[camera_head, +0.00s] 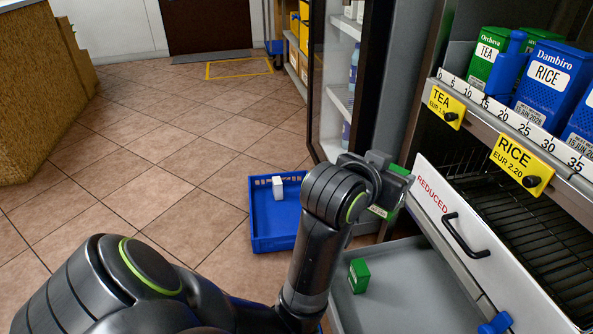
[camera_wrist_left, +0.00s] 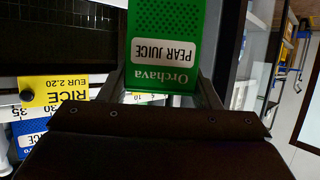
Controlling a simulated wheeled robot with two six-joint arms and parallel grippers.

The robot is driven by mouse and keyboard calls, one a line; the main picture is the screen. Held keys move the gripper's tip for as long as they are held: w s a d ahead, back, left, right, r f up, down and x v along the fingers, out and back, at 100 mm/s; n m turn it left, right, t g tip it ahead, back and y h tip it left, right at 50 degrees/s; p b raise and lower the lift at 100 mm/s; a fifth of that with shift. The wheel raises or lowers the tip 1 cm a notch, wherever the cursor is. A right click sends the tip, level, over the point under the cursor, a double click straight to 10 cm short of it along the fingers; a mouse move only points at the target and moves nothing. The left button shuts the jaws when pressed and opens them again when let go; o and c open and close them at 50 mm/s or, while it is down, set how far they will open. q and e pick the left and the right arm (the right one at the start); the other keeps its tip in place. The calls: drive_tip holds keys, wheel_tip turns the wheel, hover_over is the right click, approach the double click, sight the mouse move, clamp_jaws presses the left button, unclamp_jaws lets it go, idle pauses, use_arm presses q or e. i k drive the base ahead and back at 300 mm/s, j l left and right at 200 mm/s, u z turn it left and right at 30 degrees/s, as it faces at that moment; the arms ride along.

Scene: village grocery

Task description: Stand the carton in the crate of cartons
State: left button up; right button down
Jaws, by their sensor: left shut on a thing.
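My left gripper (camera_head: 385,185) is shut on a green carton (camera_wrist_left: 165,25). In the head view the gripper hides most of the carton. A blue crate (camera_head: 275,243) stands on the floor to the left of the gripper. One small white item (camera_head: 278,188) shows in it; my arm hides part of the crate. My right gripper is not in view.
Another green carton (camera_head: 359,276) is in a grey tray (camera_head: 410,310) below the gripper. A white "REDUCED" drawer front (camera_head: 440,210) with a black handle is to the right, below shelves of tea and rice. A glass-door cabinet stands behind. Tiled floor (camera_head: 150,170) is clear at left.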

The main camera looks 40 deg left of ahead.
sight(280, 229)
drive_tip(key=j+z, duration=0.15)
drive_tip(key=j, duration=0.3)
drive_tip(key=k+j+z, duration=0.15)
drive_tip(key=j, duration=0.3)
drive_tip(key=j+z, duration=0.15)
drive_tip(key=j, duration=0.3)
drive_tip(key=k+j+z, duration=0.15)
drive_tip(key=j, duration=0.3)
drive_tip(key=k+j+z, duration=0.15)
drive_tip(key=j, duration=0.3)
drive_tip(key=k+j+z, duration=0.15)
drive_tip(key=j, duration=0.25)
drive_tip(key=k+j+z, duration=0.15)
drive_tip(key=j, duration=0.25)
drive_tip(key=i+j, duration=0.05)
